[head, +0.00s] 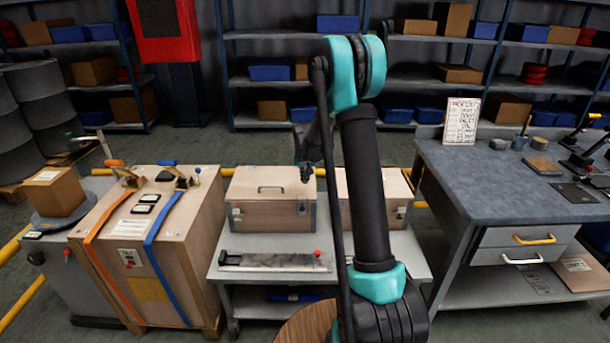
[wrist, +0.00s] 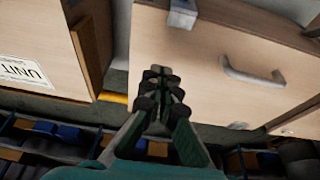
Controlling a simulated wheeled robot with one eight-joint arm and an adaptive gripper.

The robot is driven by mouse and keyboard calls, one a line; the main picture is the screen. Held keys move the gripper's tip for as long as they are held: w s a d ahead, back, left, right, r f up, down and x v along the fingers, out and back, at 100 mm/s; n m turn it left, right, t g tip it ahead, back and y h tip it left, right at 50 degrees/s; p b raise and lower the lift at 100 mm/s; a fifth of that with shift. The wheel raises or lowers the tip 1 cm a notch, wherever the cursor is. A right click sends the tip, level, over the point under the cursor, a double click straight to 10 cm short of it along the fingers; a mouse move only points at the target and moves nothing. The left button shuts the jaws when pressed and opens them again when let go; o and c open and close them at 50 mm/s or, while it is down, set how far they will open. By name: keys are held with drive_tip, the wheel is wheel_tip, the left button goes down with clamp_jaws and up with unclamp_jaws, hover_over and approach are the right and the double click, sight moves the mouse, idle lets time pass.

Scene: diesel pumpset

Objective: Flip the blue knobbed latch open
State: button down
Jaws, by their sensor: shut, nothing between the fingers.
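A latch with a small blue knob (head: 196,171) sits on top of the strapped wooden crate (head: 140,270), at the end of the blue strap (head: 168,225). Its lever and brass-coloured base are small here, so its exact angle is hard to tell. My gripper (head: 305,176) is to the right of the latch and apart from it, above the wooden box with a dark handle. In the wrist view my gripper (wrist: 160,80) is shut and empty, in front of that box. I cannot make out the blue knob in the wrist view.
An orange-handled latch (head: 128,175) ends the orange strap on the same crate. The handled wooden box (head: 270,198) stands on a grey cart beside a tray (head: 275,261) with a red knob. A workbench (head: 500,175) stands right. My arm hides part of a second box.

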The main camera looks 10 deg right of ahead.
sight(305, 195)
drive_tip(key=x, duration=0.4)
drive_tip(key=shift+f, duration=0.4)
drive_tip(key=shift+s+a, duration=0.15)
drive_tip(key=shift+s, duration=0.8)
drive_tip(key=shift+s+a, duration=0.15)
drive_tip(key=shift+s, duration=0.8)
drive_tip(key=shift+r, duration=0.1)
